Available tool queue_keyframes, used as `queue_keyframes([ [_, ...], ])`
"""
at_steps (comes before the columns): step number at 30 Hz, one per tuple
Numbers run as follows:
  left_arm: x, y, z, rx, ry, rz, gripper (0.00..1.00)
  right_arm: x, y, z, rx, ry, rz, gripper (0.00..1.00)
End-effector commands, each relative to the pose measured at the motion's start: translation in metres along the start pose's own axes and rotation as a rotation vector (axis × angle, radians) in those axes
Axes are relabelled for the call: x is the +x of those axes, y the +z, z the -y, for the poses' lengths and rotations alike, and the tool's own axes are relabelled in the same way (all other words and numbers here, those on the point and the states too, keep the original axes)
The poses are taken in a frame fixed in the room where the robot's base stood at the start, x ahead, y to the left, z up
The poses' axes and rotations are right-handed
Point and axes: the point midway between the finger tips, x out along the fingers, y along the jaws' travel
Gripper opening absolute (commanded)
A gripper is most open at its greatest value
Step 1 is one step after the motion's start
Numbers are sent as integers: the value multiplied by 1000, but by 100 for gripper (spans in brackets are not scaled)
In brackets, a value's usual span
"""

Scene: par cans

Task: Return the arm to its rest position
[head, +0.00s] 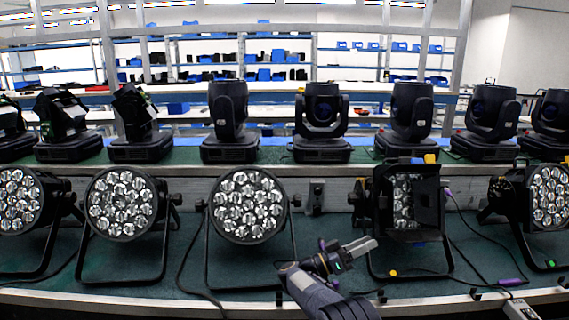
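More par cans stand on the green lower shelf (190,270), one left of centre (121,203) and others at both ends. Moving-head lights (322,115) line the upper shelf. Cables and a power strip (520,309) lie at the right.

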Motion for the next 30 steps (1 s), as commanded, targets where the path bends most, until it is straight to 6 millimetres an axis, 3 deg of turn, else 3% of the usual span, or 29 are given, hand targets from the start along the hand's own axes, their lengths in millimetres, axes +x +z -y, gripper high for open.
queue_keyframes([
  [11, -4, -2, -2, 0, 0, 0, 58, 47, -23, 4, 94, -121, -13, 36],
  [21, -12, -6, -5, 0, 0, 0, 58, 121, -60, 1, 282, -390, -11, 36],
  [26, -18, -9, -8, 0, 0, 0, 58, 161, -81, -15, 428, -626, 23, 36],
  [30, -25, -13, -12, 0, 0, 0, 58, 175, -96, -52, 575, -930, 100, 36],
])
